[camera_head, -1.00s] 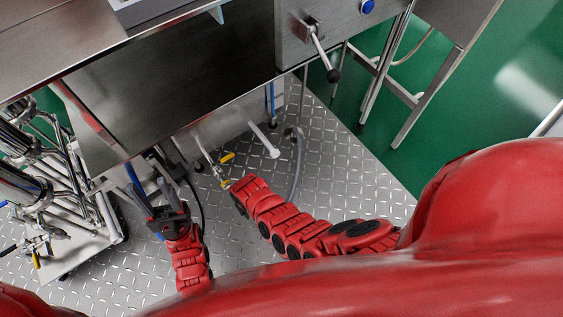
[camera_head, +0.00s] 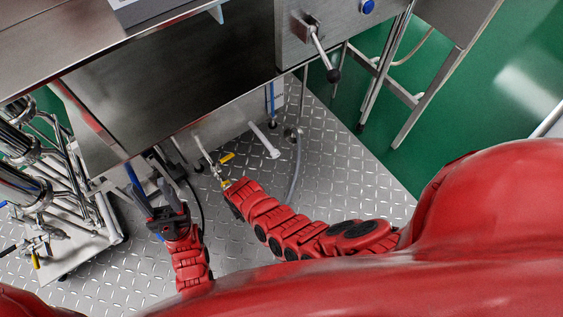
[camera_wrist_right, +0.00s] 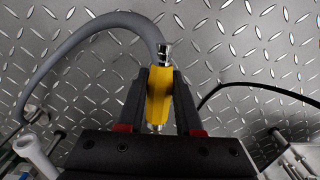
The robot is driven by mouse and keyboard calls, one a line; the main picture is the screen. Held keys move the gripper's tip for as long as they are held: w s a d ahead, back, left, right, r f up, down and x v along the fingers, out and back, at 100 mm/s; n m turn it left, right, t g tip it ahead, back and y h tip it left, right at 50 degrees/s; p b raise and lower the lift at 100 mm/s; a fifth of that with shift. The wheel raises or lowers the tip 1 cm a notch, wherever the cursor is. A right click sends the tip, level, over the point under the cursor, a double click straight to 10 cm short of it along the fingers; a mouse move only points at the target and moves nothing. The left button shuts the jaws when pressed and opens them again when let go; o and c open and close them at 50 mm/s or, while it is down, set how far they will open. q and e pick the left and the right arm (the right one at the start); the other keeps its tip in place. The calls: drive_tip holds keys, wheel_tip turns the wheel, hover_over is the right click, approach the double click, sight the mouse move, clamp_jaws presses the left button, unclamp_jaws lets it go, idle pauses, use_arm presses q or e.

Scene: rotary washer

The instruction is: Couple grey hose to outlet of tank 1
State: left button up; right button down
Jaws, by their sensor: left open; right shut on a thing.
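The grey hose (camera_head: 297,165) rises beside the steel tank and passes behind my right arm in the head view. In the right wrist view the hose (camera_wrist_right: 80,42) loops over to a metal fitting at a yellow end piece (camera_wrist_right: 158,98). My right gripper (camera_wrist_right: 159,100) is shut on this yellow piece. I cannot tell whether hose and outlet are joined. My left gripper (camera_head: 160,205) is open and empty, left of the outlet.
A white pipe (camera_head: 265,141) sticks out right of the outlet. A black cable (camera_head: 200,205) hangs between my grippers. A wheeled frame of steel pipes (camera_head: 75,215) stands at the left. Diamond-plate floor (camera_head: 345,175) is clear to the right.

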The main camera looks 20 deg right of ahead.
drive_tip(key=shift+w, duration=0.15)
drive_tip(key=shift+w+a+b, duration=0.35)
drive_tip(key=shift+w+b, duration=0.4)
drive_tip(key=shift+w, duration=0.1)
drive_tip(key=shift+w+a+b, duration=0.3)
drive_tip(key=shift+w+b, duration=0.5)
drive_tip(key=shift+w, duration=0.1)
drive_tip(key=shift+w+a+b, duration=0.35)
drive_tip(key=shift+w+b, duration=0.4)
drive_tip(key=shift+w, duration=0.1)
drive_tip(key=shift+p, duration=0.35)
drive_tip(key=shift+w+a+b, duration=0.25)
drive_tip(key=shift+w+b, duration=0.4)
drive_tip(key=shift+b, duration=0.1)
drive_tip(key=c, duration=0.5)
unclamp_jaws()
